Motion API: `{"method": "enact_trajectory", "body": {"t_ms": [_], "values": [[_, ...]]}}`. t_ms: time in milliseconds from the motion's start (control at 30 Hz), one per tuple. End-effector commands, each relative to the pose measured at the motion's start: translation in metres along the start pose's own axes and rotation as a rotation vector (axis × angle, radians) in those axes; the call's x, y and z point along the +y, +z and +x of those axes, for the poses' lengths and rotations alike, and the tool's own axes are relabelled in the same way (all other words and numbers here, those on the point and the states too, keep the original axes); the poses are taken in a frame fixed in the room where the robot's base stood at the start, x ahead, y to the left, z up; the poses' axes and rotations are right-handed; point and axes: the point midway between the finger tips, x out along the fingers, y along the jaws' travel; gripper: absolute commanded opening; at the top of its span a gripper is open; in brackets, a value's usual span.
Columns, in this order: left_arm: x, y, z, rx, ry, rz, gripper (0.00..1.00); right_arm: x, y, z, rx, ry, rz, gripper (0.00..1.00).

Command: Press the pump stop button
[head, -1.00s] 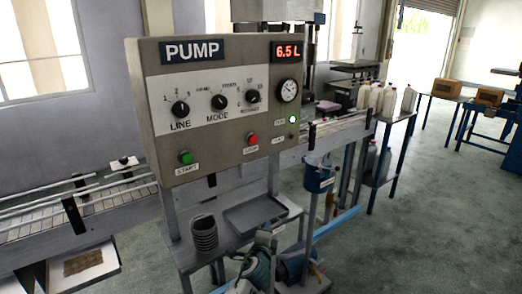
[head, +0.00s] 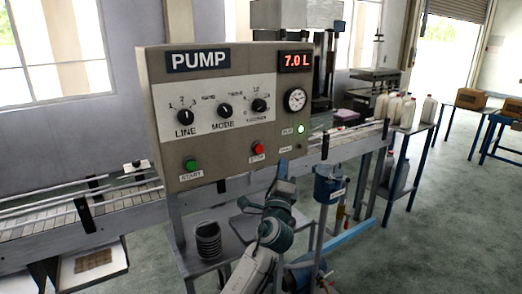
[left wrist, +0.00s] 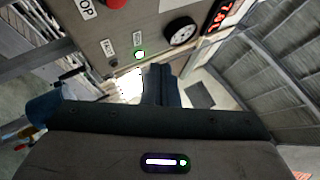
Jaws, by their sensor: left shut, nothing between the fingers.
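The pump panel (head: 215,140) is a grey-beige box with a lit red display (head: 296,61) reading 7.0 L. The red stop button (head: 257,148) is at its lower right, above a STOP label. It also shows in the left wrist view (left wrist: 115,3), cut by the top edge. My left gripper (head: 284,170) is shut and empty, just below and right of the stop button. In the left wrist view its dark fingers (left wrist: 160,84) are together, apart from the button in the picture. Whether they touch the panel is unclear. My right gripper is not in view.
A green start button (head: 191,165) is at the panel's lower left, and a green lamp (head: 300,129) is lit near the right edge. A conveyor (head: 60,205) runs behind the panel. A dark coil (head: 208,241) stands on a shelf below. White bottles (head: 405,110) are at right.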

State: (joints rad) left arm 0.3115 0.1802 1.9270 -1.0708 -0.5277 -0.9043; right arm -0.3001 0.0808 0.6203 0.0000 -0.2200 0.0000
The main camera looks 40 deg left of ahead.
Motion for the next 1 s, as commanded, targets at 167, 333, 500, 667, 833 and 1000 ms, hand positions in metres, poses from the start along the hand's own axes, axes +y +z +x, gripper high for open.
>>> {"method": "enact_trajectory", "body": {"t_ms": [167,333,500,667,833,1000], "values": [[0.002,0.001,0.001,0.001,0.000,0.000,0.00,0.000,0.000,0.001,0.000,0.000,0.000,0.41],[0.009,0.007,0.011,0.001,-0.001,0.003,0.00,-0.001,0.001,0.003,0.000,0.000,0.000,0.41],[0.022,0.020,0.027,0.001,-0.001,0.004,0.00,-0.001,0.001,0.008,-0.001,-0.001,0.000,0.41],[0.033,0.031,0.043,0.001,0.000,0.003,0.00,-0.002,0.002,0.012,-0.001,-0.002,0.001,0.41],[0.042,0.039,0.055,0.001,0.000,0.001,0.00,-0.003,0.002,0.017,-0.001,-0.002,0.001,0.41],[0.045,0.043,0.060,0.001,0.001,-0.001,0.00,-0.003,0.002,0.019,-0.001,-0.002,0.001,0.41]]}}
